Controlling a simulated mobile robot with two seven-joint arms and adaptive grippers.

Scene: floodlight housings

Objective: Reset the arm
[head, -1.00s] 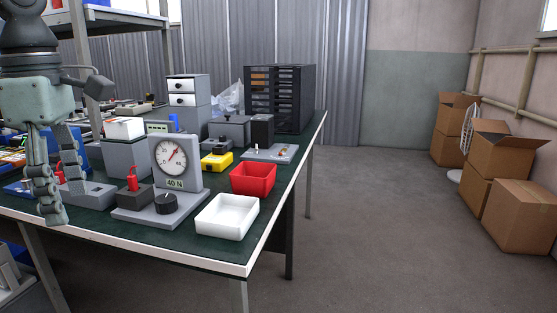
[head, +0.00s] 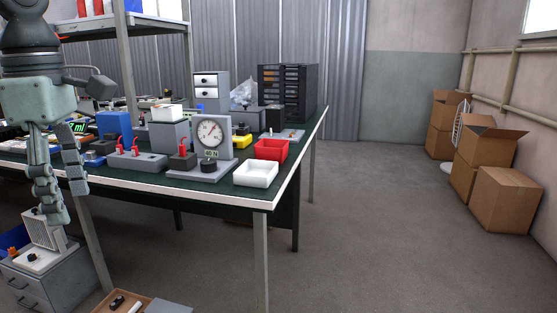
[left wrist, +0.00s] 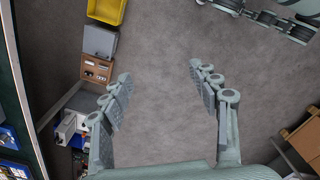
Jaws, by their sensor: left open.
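My left arm comes down at the left edge of the head view. Its gripper (head: 67,203) hangs with the fingers pointing down, apart and empty, in front of the workbench's near edge. In the left wrist view the two fingers of this gripper (left wrist: 160,75) are spread wide with only bare floor between them. Jointed fingers at the top right of the left wrist view look like part of my right gripper (left wrist: 280,25). It is cut off by the frame, and I cannot tell its opening.
The workbench (head: 150,185) carries a dial gauge (head: 210,132), a white bin (head: 255,173) and a red bin (head: 271,149). A grey drawer cabinet (head: 35,285) and a wooden tray (head: 107,297) are low at the left. Cardboard boxes (head: 505,199) stand right; floor between is clear.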

